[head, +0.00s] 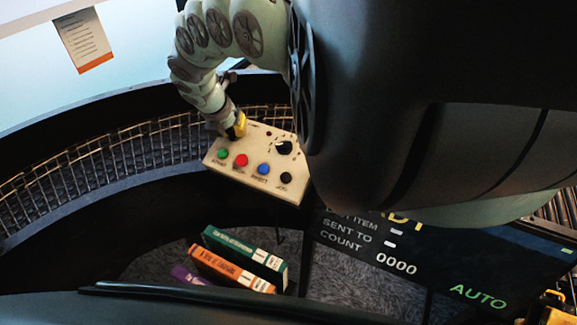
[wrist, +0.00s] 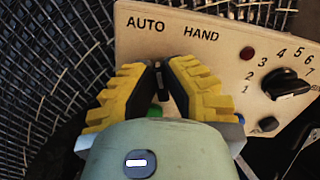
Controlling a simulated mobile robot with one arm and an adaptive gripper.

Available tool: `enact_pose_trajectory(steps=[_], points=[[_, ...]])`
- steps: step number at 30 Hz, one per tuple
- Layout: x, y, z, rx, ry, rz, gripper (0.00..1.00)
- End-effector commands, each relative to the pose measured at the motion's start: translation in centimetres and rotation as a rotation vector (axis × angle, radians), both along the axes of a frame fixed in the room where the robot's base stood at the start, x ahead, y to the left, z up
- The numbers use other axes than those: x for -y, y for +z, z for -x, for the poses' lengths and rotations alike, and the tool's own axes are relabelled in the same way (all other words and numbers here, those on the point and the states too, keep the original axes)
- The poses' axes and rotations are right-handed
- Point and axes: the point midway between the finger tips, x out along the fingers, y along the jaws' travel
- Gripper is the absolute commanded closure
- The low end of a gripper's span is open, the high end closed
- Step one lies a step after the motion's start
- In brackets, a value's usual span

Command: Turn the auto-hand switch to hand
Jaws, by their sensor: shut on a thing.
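The control panel (head: 245,180) is a cream box, and its face also shows in the wrist view (wrist: 215,55). It is printed AUTO at left and HAND at right, above my fingertips. My gripper (head: 238,127) is at the panel's upper left corner. In the wrist view my gripper (wrist: 163,82) has its yellow and black fingers closed around the auto-hand switch (wrist: 163,91). Only a dark sliver of the switch shows between the fingertips, so its direction cannot be told. The display screen (head: 440,275) reads AUTO in green and count 0000.
The panel also has a black numbered dial (wrist: 286,85), a small dark red lamp (wrist: 247,53), and green (head: 222,154), red (head: 241,160), blue (head: 263,169) and black (head: 286,178) buttons. Wire mesh (head: 110,160) runs behind. Several books (head: 235,262) lie below.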

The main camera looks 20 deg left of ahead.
Motion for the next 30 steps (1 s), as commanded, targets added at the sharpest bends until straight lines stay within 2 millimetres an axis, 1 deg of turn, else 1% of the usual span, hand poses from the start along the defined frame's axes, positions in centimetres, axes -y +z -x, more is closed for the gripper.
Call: enact_pose_trajectory(steps=[1,18,24,30], points=[[0.23,-0.54,-0.52,0.001,-0.051,-0.027,1.00],[0.48,-0.48,-0.23,0.009,-0.540,-0.210,1.00],[0.48,-0.38,-0.20,0.013,-0.665,-0.259,1.00],[0.53,-0.29,-0.18,0.013,-0.750,-0.291,1.00]])
